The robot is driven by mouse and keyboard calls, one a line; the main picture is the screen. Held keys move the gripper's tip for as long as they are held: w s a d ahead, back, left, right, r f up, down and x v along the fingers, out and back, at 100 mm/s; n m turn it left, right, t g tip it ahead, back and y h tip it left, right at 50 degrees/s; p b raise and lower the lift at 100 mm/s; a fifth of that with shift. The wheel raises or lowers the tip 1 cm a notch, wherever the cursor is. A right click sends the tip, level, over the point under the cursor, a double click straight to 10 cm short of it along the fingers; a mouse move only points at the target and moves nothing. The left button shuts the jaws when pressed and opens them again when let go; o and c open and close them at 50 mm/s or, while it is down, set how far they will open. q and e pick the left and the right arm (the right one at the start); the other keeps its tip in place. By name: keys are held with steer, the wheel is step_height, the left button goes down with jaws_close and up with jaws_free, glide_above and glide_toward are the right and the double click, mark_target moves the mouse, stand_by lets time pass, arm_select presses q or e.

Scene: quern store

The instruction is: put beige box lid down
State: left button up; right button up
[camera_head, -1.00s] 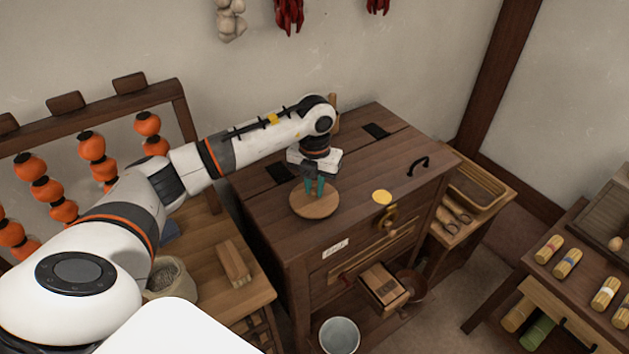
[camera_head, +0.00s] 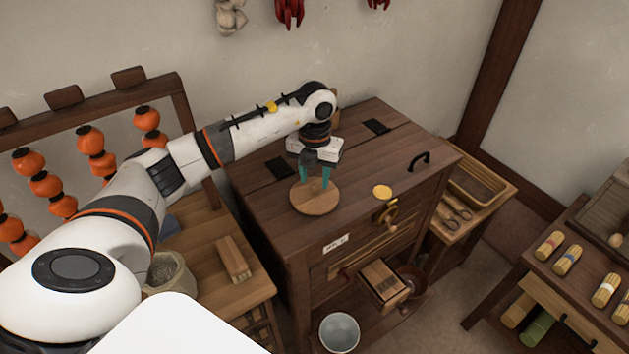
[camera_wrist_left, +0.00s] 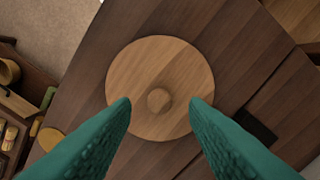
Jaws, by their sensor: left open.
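The box lid is a round, light wooden disc (camera_head: 315,199) lying flat on the dark wooden cabinet top (camera_head: 345,165). In the left wrist view the lid (camera_wrist_left: 160,70) shows a small round knob (camera_wrist_left: 159,99) at its middle. My left gripper (camera_head: 315,185) points down over the lid. Its teal fingers are open, one on each side of the knob and apart from it in the wrist view (camera_wrist_left: 160,110). My right gripper is not in view.
A yellow disc (camera_head: 382,191) lies near the cabinet's front edge, and a black handle (camera_head: 419,161) is at the right. A small drawer (camera_head: 384,283) sticks out below, near a pale bucket (camera_head: 339,333). Orange fruit strings (camera_head: 90,140) hang at left.

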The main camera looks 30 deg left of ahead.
mark_target(315, 186)
arm_select(q)
step_height(315, 186, up, 10)
steer(key=b, duration=0.2)
steer(key=shift+r+b, duration=0.2)
steer(key=shift+b, duration=0.15)
